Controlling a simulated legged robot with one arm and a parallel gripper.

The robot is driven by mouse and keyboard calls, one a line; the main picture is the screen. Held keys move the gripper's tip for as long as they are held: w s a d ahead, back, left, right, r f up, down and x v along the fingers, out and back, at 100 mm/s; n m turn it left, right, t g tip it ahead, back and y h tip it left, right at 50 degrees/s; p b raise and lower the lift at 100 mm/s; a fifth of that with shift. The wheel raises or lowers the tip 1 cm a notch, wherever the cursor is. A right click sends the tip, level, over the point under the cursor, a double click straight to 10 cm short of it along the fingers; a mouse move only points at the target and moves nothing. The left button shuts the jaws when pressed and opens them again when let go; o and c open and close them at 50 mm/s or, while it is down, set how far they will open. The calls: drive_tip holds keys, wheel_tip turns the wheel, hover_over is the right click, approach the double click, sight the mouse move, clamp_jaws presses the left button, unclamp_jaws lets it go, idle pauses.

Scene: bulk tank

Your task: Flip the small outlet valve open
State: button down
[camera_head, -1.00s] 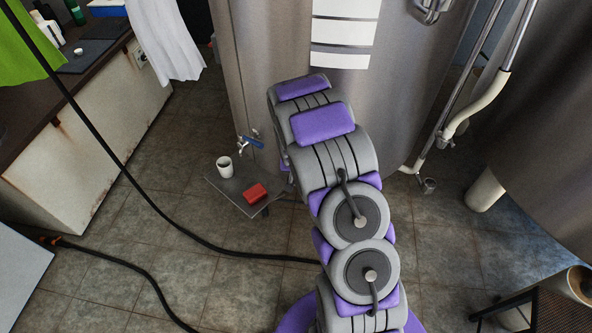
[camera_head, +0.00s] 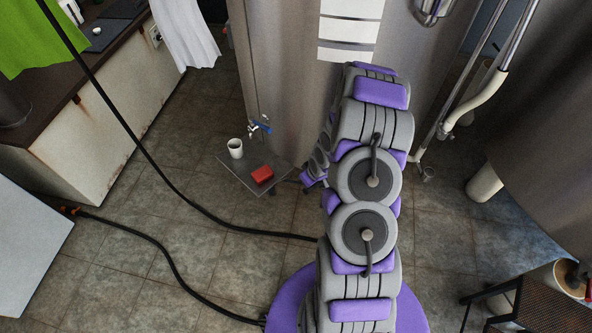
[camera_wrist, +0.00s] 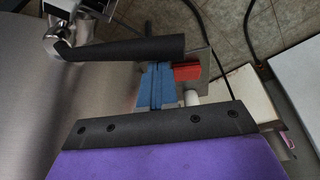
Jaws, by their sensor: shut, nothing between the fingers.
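My gripper (camera_wrist: 158,68) shows two blue fingers pressed together, empty, in the wrist view. In the head view my forearm folds down beside the tank, right of the tap and apart from it; the fingers are not clear there. In the wrist view a black lever (camera_wrist: 125,49) on a metal fitting (camera_wrist: 68,38) lies across, just beyond my gripper. I cannot tell whether they touch.
The stand holds a white cup (camera_head: 235,148) and a red block (camera_head: 262,174), also seen beyond my fingers in the wrist view (camera_wrist: 187,72). A black hose (camera_head: 190,215) crosses the floor. A counter (camera_head: 95,130) stands at the left, pipes (camera_head: 480,105) at the right.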

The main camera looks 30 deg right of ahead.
drive_tip(key=s+n+p, duration=0.1)
drive_tip(key=s+n+y+p, duration=0.1)
drive_tip(key=s, duration=0.1)
drive_tip(key=shift+s+d+r+n+p, duration=0.2)
drive_tip(key=shift+d+n+p, duration=0.1)
drive_tip(key=shift+d+p, duration=0.1)
drive_tip(key=shift+n+g+y, duration=0.3)
drive_tip(key=shift+n, duration=0.5)
drive_tip(key=shift+s+d+f+p, duration=0.1)
drive_tip(key=shift+s+d+p, duration=0.4)
drive_tip(key=shift+s, duration=0.25)
drive_tip(key=shift+s+d+f+p, duration=0.1)
drive_tip(key=shift+s+d+p, duration=0.25)
drive_tip(key=shift+s+p, duration=0.35)
drive_tip(key=shift+s+d+f+p, duration=0.1)
drive_tip(key=shift+s+d+p, duration=0.35)
drive_tip(key=shift+s, duration=0.5)
drive_tip(key=shift+a, duration=0.1)
approach(313, 188)
wheel_tip(313, 188, up, 3)
drive_tip(key=s, duration=0.2)
drive_tip(key=shift+w+d+f, duration=0.1)
drive_tip(key=shift+d+f, duration=0.05)
drive_tip(key=shift+d, duration=0.15)
